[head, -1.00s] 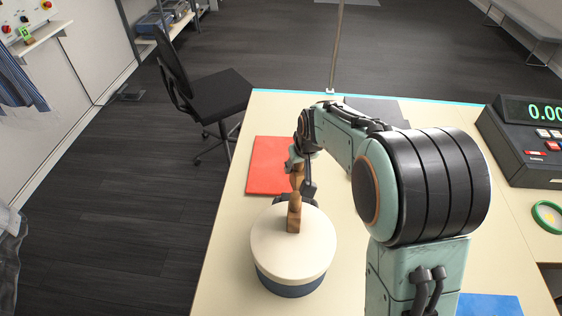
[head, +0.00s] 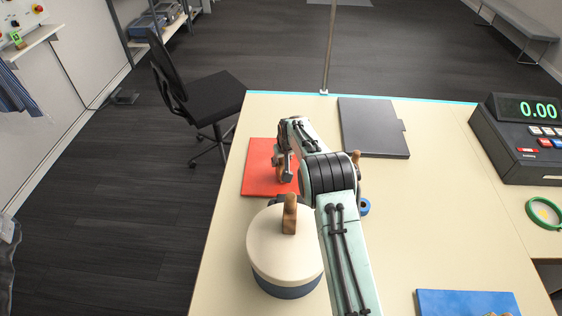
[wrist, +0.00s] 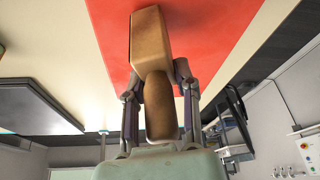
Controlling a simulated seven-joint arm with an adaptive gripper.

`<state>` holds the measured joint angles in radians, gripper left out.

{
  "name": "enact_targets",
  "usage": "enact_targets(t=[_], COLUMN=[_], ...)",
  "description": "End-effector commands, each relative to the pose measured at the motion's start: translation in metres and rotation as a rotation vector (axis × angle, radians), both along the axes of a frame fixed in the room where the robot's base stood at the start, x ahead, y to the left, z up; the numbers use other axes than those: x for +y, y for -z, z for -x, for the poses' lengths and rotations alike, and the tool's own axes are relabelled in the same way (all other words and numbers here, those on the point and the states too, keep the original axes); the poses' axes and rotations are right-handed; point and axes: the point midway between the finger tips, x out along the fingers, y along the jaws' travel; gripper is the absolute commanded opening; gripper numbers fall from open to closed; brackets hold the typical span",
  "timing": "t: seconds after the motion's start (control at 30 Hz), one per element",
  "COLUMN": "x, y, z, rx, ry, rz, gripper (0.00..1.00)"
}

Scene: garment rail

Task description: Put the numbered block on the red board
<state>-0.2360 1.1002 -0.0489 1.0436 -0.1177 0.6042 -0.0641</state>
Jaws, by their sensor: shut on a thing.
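The red board (head: 256,160) lies flat near the table's left edge in the head view. It also shows behind the held thing in the wrist view (wrist: 215,40). My gripper (head: 281,166) is over the board. In the wrist view my gripper (wrist: 158,85) is shut on a brown wooden block with a rounded handle (wrist: 148,40), its fingers on either side of the handle. The block's square end points at the board near one edge. I cannot tell whether it touches the board. No number shows on the faces in view.
A round cream-lidded pot (head: 270,245) with a wooden handle stands just in front of the board. A grey flat panel (head: 370,125) lies to the right at the back. A thin pole (head: 328,60) stands at the far edge. A blue board (head: 465,302) lies front right.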

Motion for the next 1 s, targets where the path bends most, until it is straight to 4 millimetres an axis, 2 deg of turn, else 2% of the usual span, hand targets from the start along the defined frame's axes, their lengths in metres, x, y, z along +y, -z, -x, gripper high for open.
enact_targets(t=[0.07, 0.4, 0.43, 0.5, 0.83, 1.0], x=[0.0, 0.0, 0.0, 0.0, 0.0, -0.003], y=[0.006, 0.009, 0.009, 0.009, 0.006, -0.016], z=[0.0, 0.0, 0.0, 0.0, 0.0, 0.007], rx=[-0.001, -0.001, -0.001, -0.001, -0.002, -0.004], ry=[-0.001, -0.001, -0.001, -0.001, -0.001, -0.001], rz=[0.0, 0.001, 0.001, 0.001, 0.0, 0.0], gripper=[0.0, 0.0, 0.39, 0.56, 0.56, 0.56])
